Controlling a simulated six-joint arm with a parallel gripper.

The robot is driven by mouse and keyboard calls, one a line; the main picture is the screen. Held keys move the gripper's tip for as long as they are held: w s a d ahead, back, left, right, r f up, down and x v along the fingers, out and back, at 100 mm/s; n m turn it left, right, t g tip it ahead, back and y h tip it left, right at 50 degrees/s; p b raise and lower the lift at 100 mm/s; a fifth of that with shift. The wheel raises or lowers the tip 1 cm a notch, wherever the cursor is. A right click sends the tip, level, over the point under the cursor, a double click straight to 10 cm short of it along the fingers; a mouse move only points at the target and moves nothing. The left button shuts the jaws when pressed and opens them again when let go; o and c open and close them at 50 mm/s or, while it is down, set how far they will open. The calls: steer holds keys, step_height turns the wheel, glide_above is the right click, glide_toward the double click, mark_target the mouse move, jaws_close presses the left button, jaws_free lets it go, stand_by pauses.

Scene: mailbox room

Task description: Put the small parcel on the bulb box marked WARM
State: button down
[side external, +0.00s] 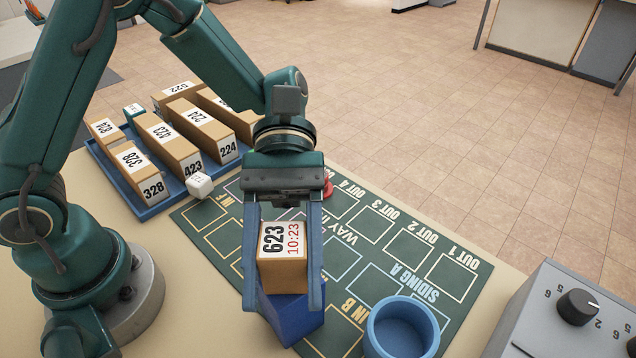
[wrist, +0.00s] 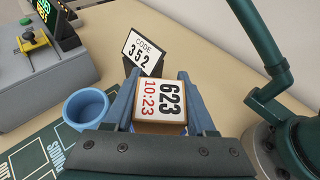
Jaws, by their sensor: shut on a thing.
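A small tan parcel (side external: 283,275) with a white label reading 623 and 10:23 is between the fingers of my gripper (side external: 284,296). It also shows in the wrist view (wrist: 160,105), with my gripper (wrist: 158,88) shut on its sides. A dark blue box (side external: 293,321) is directly below the parcel, turned at an angle to it. I cannot tell whether the parcel touches the blue box. I see no WARM marking in either view; the faces of the blue box that show have no readable text.
A blue tray (side external: 150,212) at left holds several numbered tan boxes; a white die (side external: 199,185) is beside it. The green mat (side external: 372,222) is marked with outlined spaces. A blue cup (side external: 401,328) and grey console (side external: 560,310) are right. A 352 code card (wrist: 143,52) stands behind.

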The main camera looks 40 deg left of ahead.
steer(key=shift+c, duration=1.1)
jaws_free()
steer(key=shift+r, duration=0.15)
steer(key=v, duration=1.2)
steer(key=s+a+f+m+t+y, duration=0.2)
steer(key=s+a+m+t+y, duration=0.4)
steer(key=t, duration=0.9)
steer(key=shift+s+a+m+y, duration=0.25)
steer(key=shift+a+m+y, duration=1.35)
steer(key=shift+a, duration=0.5)
steer(key=shift+f, duration=0.15)
